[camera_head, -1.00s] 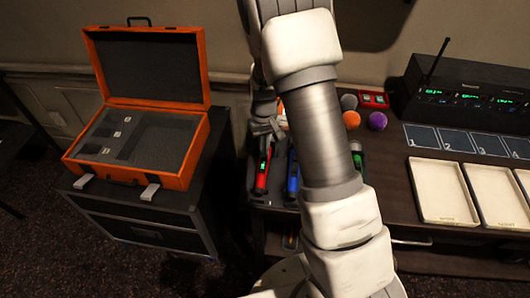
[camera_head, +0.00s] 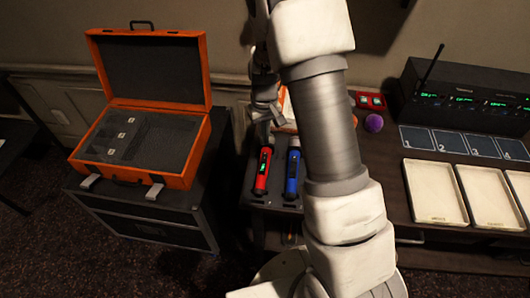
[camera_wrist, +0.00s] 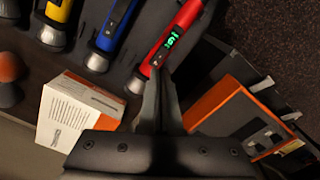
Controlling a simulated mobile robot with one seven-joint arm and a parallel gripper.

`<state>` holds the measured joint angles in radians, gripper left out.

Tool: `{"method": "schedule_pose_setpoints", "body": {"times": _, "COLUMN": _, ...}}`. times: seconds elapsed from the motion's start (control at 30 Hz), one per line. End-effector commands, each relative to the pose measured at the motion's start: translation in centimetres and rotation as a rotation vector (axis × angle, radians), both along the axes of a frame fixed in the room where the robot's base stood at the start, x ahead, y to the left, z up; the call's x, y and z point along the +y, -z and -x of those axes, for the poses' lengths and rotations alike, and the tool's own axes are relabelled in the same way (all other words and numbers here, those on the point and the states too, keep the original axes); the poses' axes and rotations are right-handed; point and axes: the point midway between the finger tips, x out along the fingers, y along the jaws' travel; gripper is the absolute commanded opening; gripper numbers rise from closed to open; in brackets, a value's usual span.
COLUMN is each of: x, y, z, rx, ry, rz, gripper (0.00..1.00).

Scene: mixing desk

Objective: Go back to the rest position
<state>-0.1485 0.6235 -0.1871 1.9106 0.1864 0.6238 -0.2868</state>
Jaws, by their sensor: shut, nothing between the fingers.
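My gripper (camera_head: 272,113) is shut and empty. In the head view it hangs above the back end of the red microphone (camera_head: 265,168), partly hidden by my arm. The blue microphone (camera_head: 292,172) lies to the right of the red one. In the wrist view my closed fingertips (camera_wrist: 157,72) appear over the base of the red microphone (camera_wrist: 172,38), with a lit green display on it. The blue microphone (camera_wrist: 115,30) and a yellow microphone (camera_wrist: 56,14) lie beside it. I cannot tell the exact gap between fingers and red microphone.
The open orange case (camera_head: 190,162) with grey foam stands on a black cabinet (camera_head: 140,232) at left. A white and orange box (camera_wrist: 72,112) is close to my gripper. At right are a receiver (camera_head: 465,95), numbered pads (camera_head: 450,142) and cream trays (camera_head: 435,195). A purple ball (camera_head: 373,123) lies behind.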

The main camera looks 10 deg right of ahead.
Motion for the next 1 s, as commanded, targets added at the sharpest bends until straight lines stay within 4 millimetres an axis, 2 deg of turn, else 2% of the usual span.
{"method": "schedule_pose_setpoints", "body": {"times": 0.37, "x": 0.0, "y": 0.1, "z": 0.0, "rx": 0.0, "ry": 0.0, "rz": 0.0, "gripper": 0.0}}
{"method": "schedule_pose_setpoints", "body": {"times": 0.47, "x": 0.0, "y": -0.4, "z": 0.0, "rx": -0.006, "ry": 0.002, "rz": -0.003, "gripper": 0.0}}
{"method": "schedule_pose_setpoints", "body": {"times": 0.57, "x": 0.1, "y": -2.0, "z": 0.3, "rx": -0.022, "ry": 0.008, "rz": -0.011, "gripper": 0.0}}
{"method": "schedule_pose_setpoints", "body": {"times": 0.67, "x": 0.3, "y": -4.7, "z": 0.8, "rx": -0.05, "ry": 0.017, "rz": -0.024, "gripper": 0.0}}
{"method": "schedule_pose_setpoints", "body": {"times": 1.0, "x": 0.7, "y": -14.2, "z": 4.8, "rx": -0.159, "ry": 0.047, "rz": -0.062, "gripper": 0.0}}
